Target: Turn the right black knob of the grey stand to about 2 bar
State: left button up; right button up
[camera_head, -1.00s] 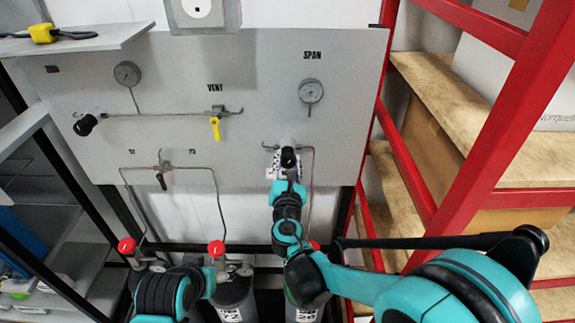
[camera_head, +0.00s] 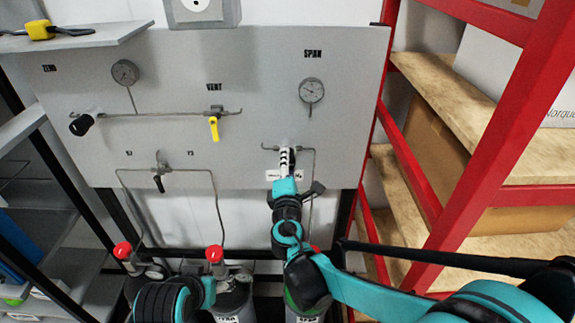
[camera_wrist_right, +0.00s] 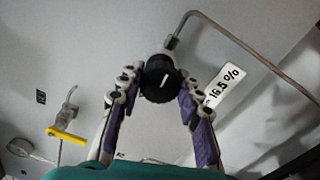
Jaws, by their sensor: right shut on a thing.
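The grey stand's panel (camera_head: 255,55) fills the middle of the head view. Its right black knob (camera_wrist_right: 160,78) has a white mark and shows in the right wrist view. In the head view my right gripper (camera_head: 287,158) covers this knob. My right gripper (camera_wrist_right: 158,88) is shut on the knob, with a finger on each side of it. The round SPAN gauge (camera_head: 311,91) sits above the gripper; its needle is too small to read. The left black knob (camera_head: 81,125) is on the panel's left side. My left arm shows at the bottom, but its gripper does not.
A yellow valve handle (camera_head: 214,127) hangs below VENT. A black valve handle (camera_head: 159,183) is lower left. Gas cylinders with red caps (camera_head: 214,254) stand below the panel. A red-framed shelf (camera_head: 455,175) rises close on the right. A thin pipe (camera_head: 312,190) runs beside my right gripper.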

jog(key=m+b, duration=0.1)
jog(key=m, duration=0.5)
jog(key=shift+m, duration=0.3)
jog(key=m, duration=0.6)
jog(key=shift+f+b, duration=0.1)
jog(key=shift+b, duration=0.2)
jog(key=shift+m, duration=0.5)
jog(key=o, duration=1.2)
jog(key=shift+c, duration=0.2)
jog(key=shift+s, duration=0.1)
jog(key=s, duration=1.2)
